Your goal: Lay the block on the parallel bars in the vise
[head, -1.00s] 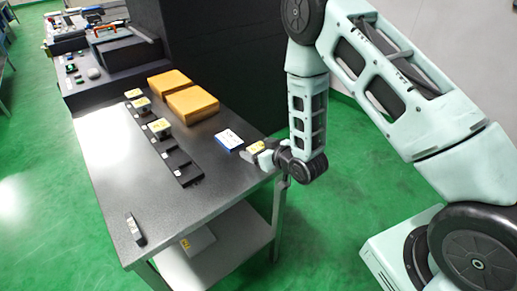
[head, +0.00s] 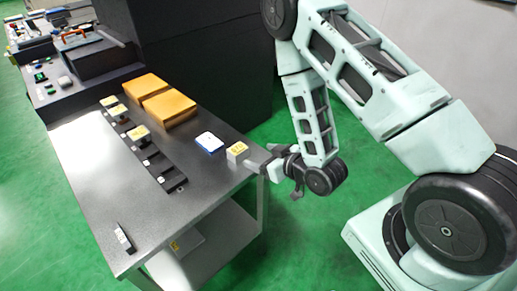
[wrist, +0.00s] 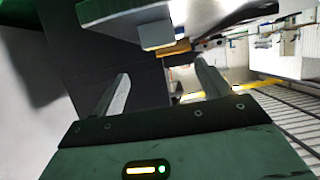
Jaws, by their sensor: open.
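A pale block with a yellow top (head: 237,152) sits on the right edge of the dark table. My gripper (head: 261,164) is just to the right of this block, at the table edge, its fingers pointing left toward it. In the wrist view my gripper (wrist: 163,85) shows its two fingers wide apart with nothing between them. A pale grey block-like shape (wrist: 157,34) stands beyond the fingertips in that view.
The dark table (head: 95,175) also holds a blue-and-white box (head: 209,142), two orange boxes (head: 168,107), a black rack (head: 157,169) with yellow-topped blocks, and a small dark device (head: 124,238). A tall dark cabinet (head: 205,60) stands behind. The table's front is mostly clear.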

